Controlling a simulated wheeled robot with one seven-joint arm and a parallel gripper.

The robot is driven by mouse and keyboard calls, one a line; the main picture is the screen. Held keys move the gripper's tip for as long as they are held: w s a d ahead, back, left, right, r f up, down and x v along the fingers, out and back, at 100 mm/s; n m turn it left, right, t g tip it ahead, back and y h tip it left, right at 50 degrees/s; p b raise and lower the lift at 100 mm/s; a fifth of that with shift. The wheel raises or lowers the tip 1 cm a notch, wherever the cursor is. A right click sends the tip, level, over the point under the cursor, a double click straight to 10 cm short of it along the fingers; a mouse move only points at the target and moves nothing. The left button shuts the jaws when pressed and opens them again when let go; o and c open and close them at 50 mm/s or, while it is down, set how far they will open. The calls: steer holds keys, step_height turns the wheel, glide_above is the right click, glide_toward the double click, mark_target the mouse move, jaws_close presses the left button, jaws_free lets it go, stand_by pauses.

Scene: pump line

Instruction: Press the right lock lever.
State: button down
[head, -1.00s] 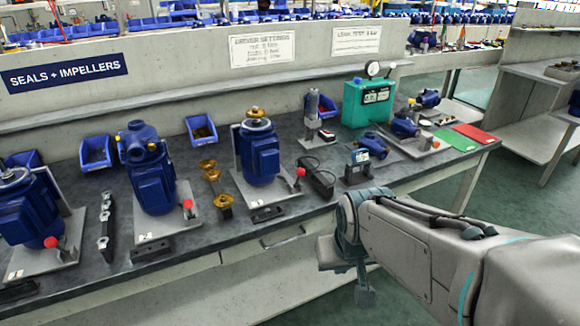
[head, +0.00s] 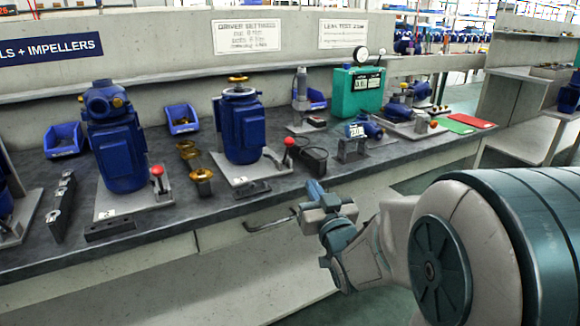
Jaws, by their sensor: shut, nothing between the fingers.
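The right lock lever, a dark lever with a red knob (head: 289,142), stands upright at the right side of the base plate (head: 236,173) under the right blue pump (head: 241,125). Another red-knobbed lever (head: 157,171) stands by the middle pump (head: 119,140). My gripper (head: 314,187) is in front of the bench edge, below and a little right of the right lever, clear of it. It appears shut and empty. My wrist hides part of the bench front.
Brass parts (head: 201,176) lie left of the right pump. A drawer handle (head: 270,224) sticks out below the bench edge (head: 215,217).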

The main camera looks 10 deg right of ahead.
steer(key=shift+s+t+y, duration=0.1)
steer(key=shift+t+y, duration=0.2)
steer(key=shift+t, duration=0.1)
steer(key=shift+r, duration=0.1)
steer(key=p, duration=0.9)
glide_toward(291, 145)
steer(key=x, duration=0.5)
steer(key=shift+w+a+r, duration=0.1)
steer(key=shift+w+r, duration=0.1)
steer(key=shift+w, duration=0.05)
steer(key=shift+w+p, duration=0.35)
steer(key=shift+w, duration=0.3)
